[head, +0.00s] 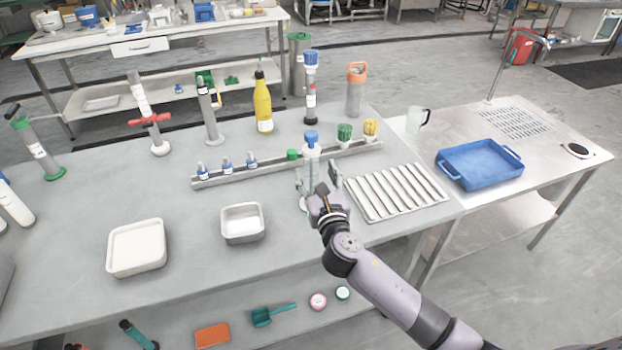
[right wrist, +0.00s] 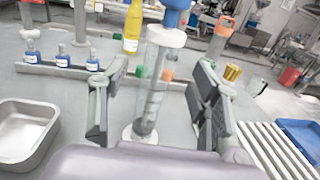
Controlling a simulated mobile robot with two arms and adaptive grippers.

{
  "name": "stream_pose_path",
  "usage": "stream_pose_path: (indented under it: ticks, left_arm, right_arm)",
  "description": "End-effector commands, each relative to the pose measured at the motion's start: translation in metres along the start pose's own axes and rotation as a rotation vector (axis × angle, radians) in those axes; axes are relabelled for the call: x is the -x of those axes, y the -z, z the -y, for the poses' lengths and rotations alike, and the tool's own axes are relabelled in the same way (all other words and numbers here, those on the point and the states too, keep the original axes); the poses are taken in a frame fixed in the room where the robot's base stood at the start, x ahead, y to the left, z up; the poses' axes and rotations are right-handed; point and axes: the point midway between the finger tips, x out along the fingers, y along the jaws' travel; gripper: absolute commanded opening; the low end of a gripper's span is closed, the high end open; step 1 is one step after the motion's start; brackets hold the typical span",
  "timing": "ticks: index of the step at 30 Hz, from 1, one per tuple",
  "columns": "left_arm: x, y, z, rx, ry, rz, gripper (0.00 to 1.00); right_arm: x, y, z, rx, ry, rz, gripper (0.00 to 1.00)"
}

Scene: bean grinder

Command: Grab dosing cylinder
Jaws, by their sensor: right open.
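The dosing cylinder (head: 311,151) appears to be the clear upright tube with a white collar and blue cap, standing on the grey table. It also shows in the right wrist view (right wrist: 157,75), on a round white base. My right gripper (head: 318,177) is open at the cylinder. In the right wrist view its two fingers stand apart, one on each side of the tube, with gaps visible between. The cylinder's lower part is partly hidden by the gripper in the head view. My left gripper is not in view.
A slatted rack (head: 400,193) lies close on the right, and a metal pan (head: 243,237) and white tray (head: 137,262) on the left. A yellow bottle (head: 263,105) stands further back.

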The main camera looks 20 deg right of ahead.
Motion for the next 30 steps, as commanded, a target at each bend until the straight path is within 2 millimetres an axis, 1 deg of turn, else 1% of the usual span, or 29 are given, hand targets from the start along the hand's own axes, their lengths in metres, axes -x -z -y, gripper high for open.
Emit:
stream_pose_path:
  ticks: [1,5,7,12,16,19,25,30]
  left_arm:
    - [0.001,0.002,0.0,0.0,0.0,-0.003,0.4]
    - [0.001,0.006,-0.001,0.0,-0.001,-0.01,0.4]
    - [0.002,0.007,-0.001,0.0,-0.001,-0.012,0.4]
    - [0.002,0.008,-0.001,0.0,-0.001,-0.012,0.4]
    - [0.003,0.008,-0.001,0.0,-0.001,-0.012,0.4]
    - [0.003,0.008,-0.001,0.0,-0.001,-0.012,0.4]
    - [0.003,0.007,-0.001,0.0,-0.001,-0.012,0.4]
    - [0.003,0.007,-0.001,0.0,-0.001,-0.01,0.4]
  right_arm:
    - [-0.005,-0.001,0.0,-0.001,0.0,0.001,0.57]
    - [-0.011,0.001,0.0,-0.001,0.0,-0.001,0.57]
    - [-0.017,0.002,0.0,-0.002,0.001,0.0,0.57]
    - [-0.041,0.009,0.0,-0.002,0.001,-0.001,0.57]
    - [-0.056,0.008,0.0,-0.002,0.0,0.0,0.57]
    - [-0.06,0.008,0.0,-0.002,0.0,-0.001,0.57]
    - [-0.06,0.008,0.0,-0.002,-0.001,-0.001,0.57]
    - [-0.06,0.008,0.0,-0.001,-0.001,-0.001,0.45]
